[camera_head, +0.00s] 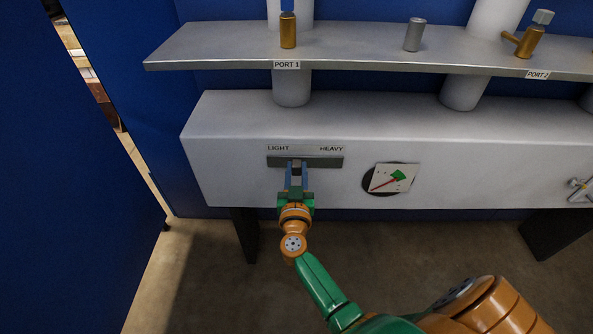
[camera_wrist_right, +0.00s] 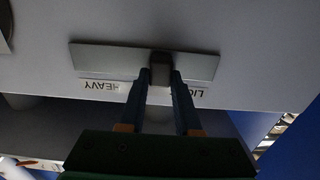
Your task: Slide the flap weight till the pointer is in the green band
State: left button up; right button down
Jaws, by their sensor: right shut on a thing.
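The flap weight's slide plate (camera_head: 326,162) is a grey-green bar on the white box front, with LIGHT at its left end and HEAVY at its right. Its small knob (camera_wrist_right: 160,68) stands a little toward the LIGHT side of the middle. My right gripper (camera_head: 297,170) is shut on the knob; its blue fingers (camera_wrist_right: 161,82) flank it in the wrist view. The dial (camera_head: 391,178) to the right has a pale face, a red pointer and a green band. The pointer slants up to the right, close to the green; whether its tip is inside is too small to tell. My left gripper is out of view.
A grey shelf (camera_head: 350,48) above carries brass valves (camera_head: 288,30) and a grey peg (camera_head: 413,34), with PORT labels on its edge. A small fitting (camera_head: 580,189) sits at the far right of the box. Blue panels (camera_head: 60,180) stand at left.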

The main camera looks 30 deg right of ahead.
jog(key=shift+a, duration=0.1)
jog(key=shift+w+a+p, duration=0.25)
jog(key=shift+a+p, duration=0.1)
jog(key=shift+w+a+f, duration=0.1)
jog(key=shift+w+a, duration=0.05)
jog(key=shift+a, duration=0.1)
jog(key=c, duration=0.6)
grip_release()
